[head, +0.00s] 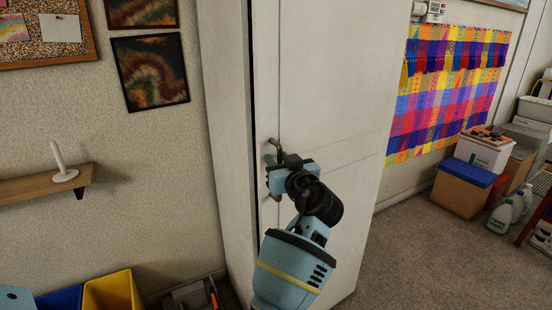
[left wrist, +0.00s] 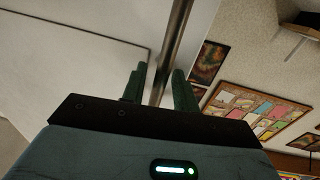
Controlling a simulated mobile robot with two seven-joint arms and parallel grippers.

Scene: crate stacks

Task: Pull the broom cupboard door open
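The broom cupboard door (head: 330,70) is a tall pale panel in the middle of the head view. A dark narrow gap runs along its left edge beside the cupboard's side panel (head: 225,110). A metal bar handle (head: 276,147) stands upright near that edge, partly hidden by my left gripper (head: 283,172). My right gripper is not in view.
A wooden shelf (head: 30,188) with a white holder juts from the wall at left. Yellow (head: 112,291) and blue bins stand below it. Boxes (head: 462,190) and bottles stand at right. The carpet (head: 405,265) right of the door is clear.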

